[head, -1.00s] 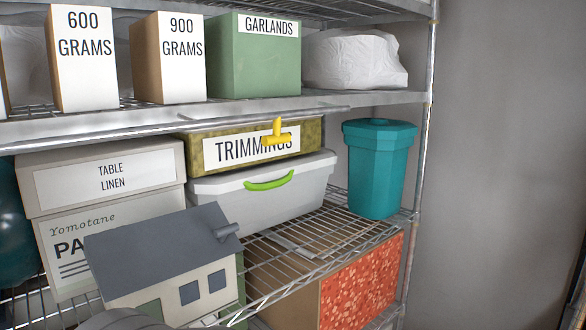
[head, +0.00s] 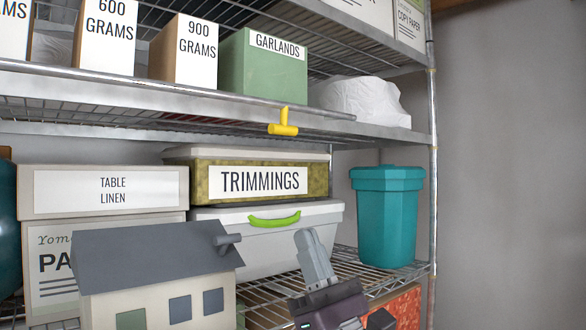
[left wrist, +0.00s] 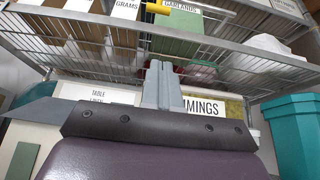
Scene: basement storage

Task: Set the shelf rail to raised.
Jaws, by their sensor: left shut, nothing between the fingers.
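The shelf rail (head: 150,87) is a thin metal bar along the front of the middle shelf. A yellow T-shaped handle (head: 283,128) hangs from it near its right end, in front of the shelf edge and above the TRIMMINGS box. The handle also shows at the top of the left wrist view (left wrist: 160,9). My left gripper (head: 304,236) is shut and empty, fingers pointing up, below the handle and apart from it. Its grey fingers also show in the left wrist view (left wrist: 159,66). My right gripper is not in view.
The TRIMMINGS box (head: 205,180) sits on a white bin (head: 225,225) with a green handle. A teal bin (head: 387,215) stands at right, a model house (head: 150,255) at front left. The GARLANDS box (head: 262,75) and weight boxes stand above the rail. Bare wall lies right.

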